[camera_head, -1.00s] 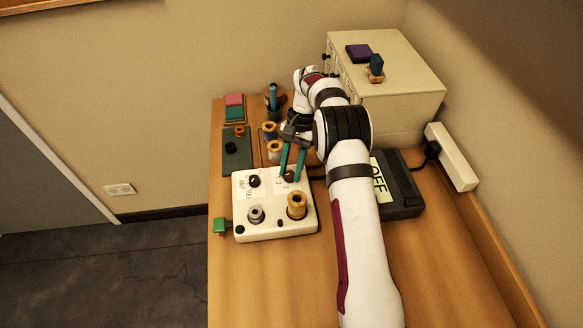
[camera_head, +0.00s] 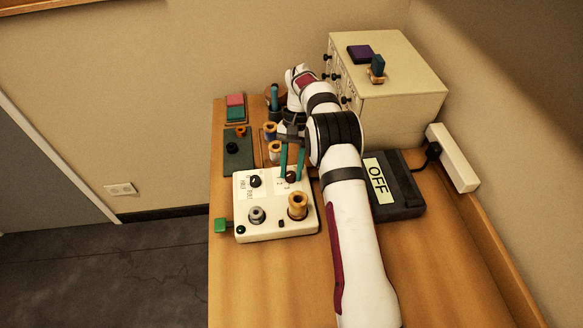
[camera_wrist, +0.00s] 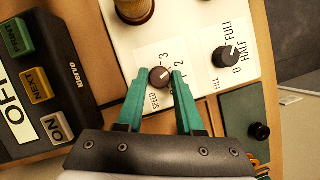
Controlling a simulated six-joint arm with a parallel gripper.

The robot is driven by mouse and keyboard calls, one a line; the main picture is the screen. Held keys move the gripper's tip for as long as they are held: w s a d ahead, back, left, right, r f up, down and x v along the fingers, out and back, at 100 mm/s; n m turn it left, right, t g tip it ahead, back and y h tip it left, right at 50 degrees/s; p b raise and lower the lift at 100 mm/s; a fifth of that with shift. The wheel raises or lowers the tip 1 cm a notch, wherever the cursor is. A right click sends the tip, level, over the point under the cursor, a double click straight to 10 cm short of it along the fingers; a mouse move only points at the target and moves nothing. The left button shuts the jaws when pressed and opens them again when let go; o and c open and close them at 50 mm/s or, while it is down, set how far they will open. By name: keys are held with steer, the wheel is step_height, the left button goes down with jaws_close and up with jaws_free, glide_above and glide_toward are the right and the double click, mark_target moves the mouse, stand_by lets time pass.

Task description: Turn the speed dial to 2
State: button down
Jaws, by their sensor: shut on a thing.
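The speed dial (camera_wrist: 159,76) is a small dark brown knob on the cream control box (camera_head: 268,235). In the wrist view it has a light pointer mark towards the upper right. Beside it is a white label with SPEED and numbers; 2 and 3 show to its right and upper right, partly behind a finger. My gripper (camera_wrist: 158,78) has teal fingers, one on each side of the dial, and is shut on it. In the head view the dial (camera_head: 290,176) shows between the fingertips.
A black fill knob (camera_wrist: 226,56) sits beside the speed dial. A wooden spool (camera_head: 297,206) and a metal post (camera_head: 257,215) stand on the box front. Thread spools (camera_head: 270,131) stand behind it. A black unit reading OFF (camera_head: 398,190) lies to the right.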

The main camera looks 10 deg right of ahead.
mark_target(294, 170)
steer(key=c, duration=0.6)
jaws_free()
steer(key=shift+o, duration=0.2)
steer(key=v, duration=0.5)
steer(key=shift+w+d+r, duration=0.15)
steer(key=shift+w+r, duration=0.1)
steer(key=shift+r, duration=0.1)
steer(key=shift+v, duration=0.8)
